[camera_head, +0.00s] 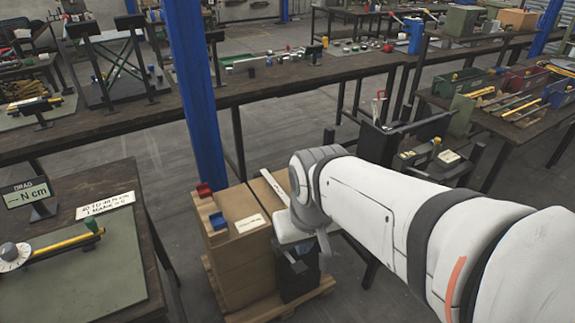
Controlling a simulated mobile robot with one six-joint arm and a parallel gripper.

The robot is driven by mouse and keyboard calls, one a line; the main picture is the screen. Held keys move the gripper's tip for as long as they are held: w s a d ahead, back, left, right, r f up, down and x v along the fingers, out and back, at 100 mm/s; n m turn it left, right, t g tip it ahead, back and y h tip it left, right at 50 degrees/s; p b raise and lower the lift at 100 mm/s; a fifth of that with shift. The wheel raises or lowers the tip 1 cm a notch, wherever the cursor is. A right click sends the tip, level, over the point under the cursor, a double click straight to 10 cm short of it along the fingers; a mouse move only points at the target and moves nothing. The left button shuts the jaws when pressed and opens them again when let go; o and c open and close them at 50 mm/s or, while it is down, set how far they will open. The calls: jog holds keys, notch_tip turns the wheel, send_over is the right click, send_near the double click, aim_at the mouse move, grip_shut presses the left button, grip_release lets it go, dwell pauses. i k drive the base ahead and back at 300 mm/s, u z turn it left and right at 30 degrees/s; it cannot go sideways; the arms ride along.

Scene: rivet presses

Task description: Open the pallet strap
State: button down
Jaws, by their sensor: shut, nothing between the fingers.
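Brown cardboard boxes (237,263) stand stacked on a wooden pallet (262,314) on the floor, at the lower middle. A pale flat band (273,186) lies across the box tops; I cannot tell if it is the strap. A red piece (204,190) and a blue piece (218,221) sit at the left edge of the top box. My white arm reaches in from the right, and my dark gripper (298,284) points down in front of the boxes' right side. It is shut and empty. Its fingertips are hard to make out, and the arm hides part of the load.
A blue post (195,90) rises just behind the boxes. A bench (149,262) with a green mat (80,285) and a gauge is at left. A long workbench (262,88) crosses behind. A black cart (432,126) stands behind my arm. Bare floor lies between.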

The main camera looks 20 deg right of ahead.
aim_at(279, 192)
jog(key=z, duration=0.35)
jog(key=k, duration=1)
jog(key=z, duration=0.4)
jog(key=i, duration=1.35)
jog(key=u, duration=0.55)
